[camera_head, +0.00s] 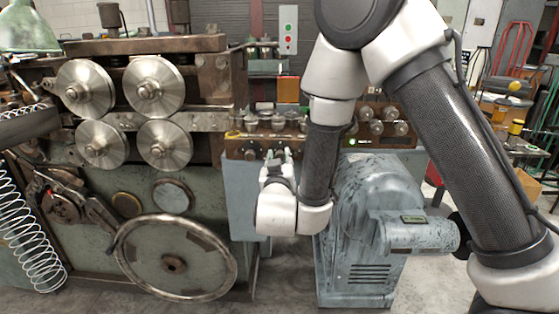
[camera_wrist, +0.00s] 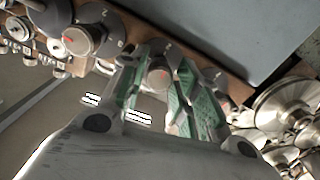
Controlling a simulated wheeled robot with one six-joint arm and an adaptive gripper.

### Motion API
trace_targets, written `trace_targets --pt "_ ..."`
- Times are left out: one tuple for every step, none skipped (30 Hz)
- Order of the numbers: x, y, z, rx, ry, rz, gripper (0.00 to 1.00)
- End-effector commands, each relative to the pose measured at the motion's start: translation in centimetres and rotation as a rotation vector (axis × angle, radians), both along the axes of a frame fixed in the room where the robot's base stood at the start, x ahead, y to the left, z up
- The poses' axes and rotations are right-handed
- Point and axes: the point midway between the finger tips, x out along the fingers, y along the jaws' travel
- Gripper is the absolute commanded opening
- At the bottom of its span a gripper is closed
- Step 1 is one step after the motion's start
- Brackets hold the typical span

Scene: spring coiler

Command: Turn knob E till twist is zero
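Knob E cannot be picked out by its lettering, which is too small to read. In the wrist view, one grey knob (camera_wrist: 159,77) with a faint red mark lies between the two green-padded fingers of my gripper (camera_wrist: 160,68). The fingers stand at either side of it; whether they touch it is not clear. In the head view, my gripper (camera_head: 279,157) is just in front of the left part of the brown control panel (camera_head: 236,147), and the knob at the fingers is hidden there.
Neighbouring knobs stand close by on the same panel, one with a red mark (camera_wrist: 79,40). The coiler's rollers (camera_head: 152,87) and large handwheel (camera_head: 172,258) are left. A grey-blue motor housing (camera_head: 362,225) stands below my arm. A wire spring (camera_head: 28,230) hangs far left.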

Motion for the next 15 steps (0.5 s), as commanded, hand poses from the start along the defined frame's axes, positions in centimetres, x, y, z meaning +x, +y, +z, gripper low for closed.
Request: trace_targets --pt "0.0 0.0 0.1 0.001 -0.001 0.000 0.46" --pt "0.0 0.0 0.1 0.001 -0.002 0.000 0.48" --pt "0.0 0.0 0.1 0.001 -0.002 -0.001 0.48" --pt "0.0 0.0 0.1 0.001 -0.002 -0.001 0.48" --pt "0.0 0.0 0.1 0.001 -0.003 0.000 0.48" --pt "0.1 0.0 0.1 0.001 -0.003 0.000 0.48" --pt "0.1 0.0 0.1 0.002 -0.003 0.000 0.48" --pt "0.1 0.0 0.1 0.002 -0.004 0.000 0.48" --pt "0.1 0.0 0.2 0.002 -0.004 0.000 0.48" --pt "0.1 0.0 0.2 0.002 -0.004 0.000 0.48" --pt "0.1 0.0 0.3 0.002 -0.004 0.000 0.48" --pt "0.1 0.0 0.6 0.003 -0.005 -0.001 0.48" --pt "0.1 0.0 0.9 0.004 -0.006 -0.001 0.48" --pt "0.1 0.0 1.3 0.005 -0.007 -0.001 0.48" --pt "0.1 0.0 1.9 0.006 -0.008 0.000 0.48"
